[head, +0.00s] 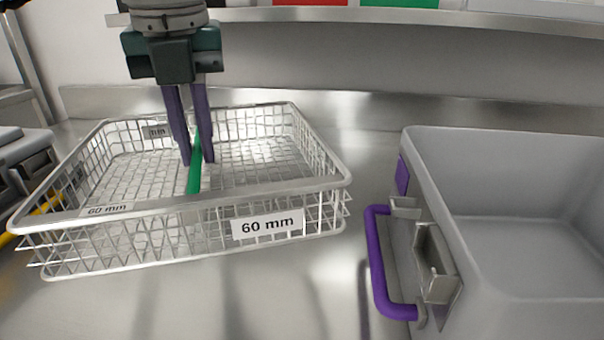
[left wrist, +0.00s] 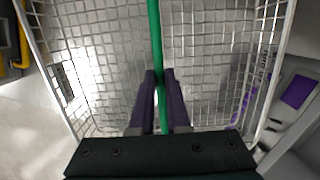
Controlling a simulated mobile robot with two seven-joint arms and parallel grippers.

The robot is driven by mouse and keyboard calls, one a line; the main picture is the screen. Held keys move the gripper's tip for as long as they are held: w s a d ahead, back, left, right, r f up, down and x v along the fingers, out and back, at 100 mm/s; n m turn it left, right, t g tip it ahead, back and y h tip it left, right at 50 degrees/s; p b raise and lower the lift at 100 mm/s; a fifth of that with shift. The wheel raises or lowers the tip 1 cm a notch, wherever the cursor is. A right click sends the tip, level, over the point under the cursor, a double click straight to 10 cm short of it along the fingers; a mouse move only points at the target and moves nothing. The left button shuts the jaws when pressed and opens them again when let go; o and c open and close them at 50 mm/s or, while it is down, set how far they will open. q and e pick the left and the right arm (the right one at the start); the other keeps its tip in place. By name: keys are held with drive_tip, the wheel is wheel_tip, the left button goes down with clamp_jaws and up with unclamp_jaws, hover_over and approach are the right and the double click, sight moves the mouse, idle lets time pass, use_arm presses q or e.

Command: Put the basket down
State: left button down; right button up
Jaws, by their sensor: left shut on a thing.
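The wire basket (head: 130,240) is a shallow white mesh tray with "60 mm" labels and a green bar handle (head: 194,175) across its middle. It is at the left of the head view, over the steel counter; I cannot tell whether it touches the counter. My left gripper (head: 198,160) points down into the basket, its purple fingers shut on the green bar. The left wrist view shows the bar (left wrist: 155,40) running between the fingers (left wrist: 160,75) and the mesh floor below. The basket looks empty. My right gripper is not in view.
A grey bin (head: 520,240) with a purple handle (head: 378,265) and metal latch stands close to the right of the basket. A dark grey object with yellow parts (head: 25,160) is at the left edge. A steel shelf (head: 330,14) runs above the back. Bare counter (head: 200,305) shows in front.

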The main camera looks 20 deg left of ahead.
sight(197, 153)
use_arm(q)
wheel_tip(197, 153, down, 9)
drive_tip(key=shift+f, duration=0.15)
idle(0.4)
drive_tip(key=shift+f+b, duration=0.2)
drive_tip(key=shift+b, duration=0.2)
drive_tip(key=c, duration=0.9)
unclamp_jaws()
drive_tip(key=shift+r, duration=0.5)
drive_tip(key=r, duration=0.3)
drive_tip(key=s+r, duration=0.1)
drive_tip(key=r, duration=0.3)
drive_tip(key=d+r, duration=0.1)
drive_tip(key=r, duration=0.3)
drive_tip(key=shift+s+r+p, duration=0.15)
drive_tip(key=shift+s+p, duration=0.1)
drive_tip(key=shift+p, duration=0.15)
